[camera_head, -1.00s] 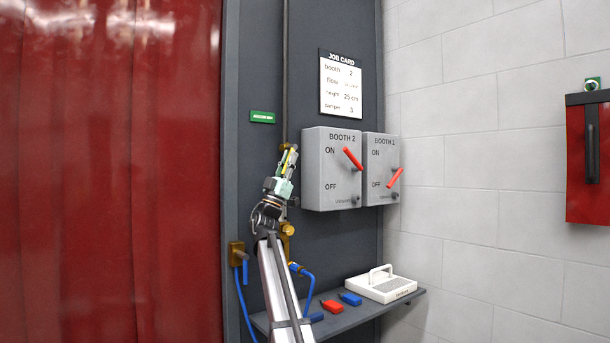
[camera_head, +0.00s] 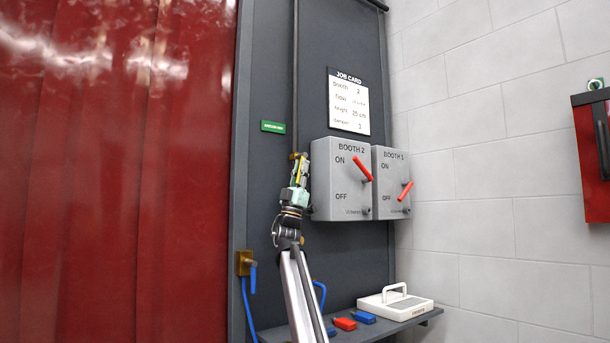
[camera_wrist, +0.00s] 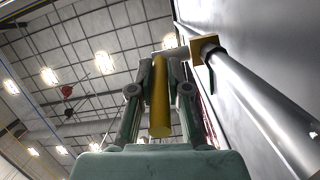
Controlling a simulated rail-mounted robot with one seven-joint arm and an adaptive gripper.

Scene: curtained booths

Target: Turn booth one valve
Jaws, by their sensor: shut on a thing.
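My gripper (camera_head: 300,168) is at the grey pipe on the dark panel, left of the switch boxes. In the wrist view its two fingers (camera_wrist: 160,95) are shut on a yellow bar (camera_wrist: 160,110), which looks like a valve handle. The bar lies lengthwise between the fingers. A brass block (camera_wrist: 204,48) sits beside the fingertips, where the grey pipe (camera_wrist: 255,100) ends in that view. In the head view a small brass part (camera_head: 298,155) shows at the fingertips. The valve body is mostly hidden, and I cannot tell which booth it serves.
Booth 2 (camera_head: 330,175) and booth 1 (camera_head: 388,170) switch boxes with red levers are close right of my gripper. A job card (camera_head: 348,105) hangs above. A shelf (camera_head: 385,328) below holds a white device (camera_head: 395,304) and red and blue pieces. A red curtain (camera_head: 110,180) fills the left.

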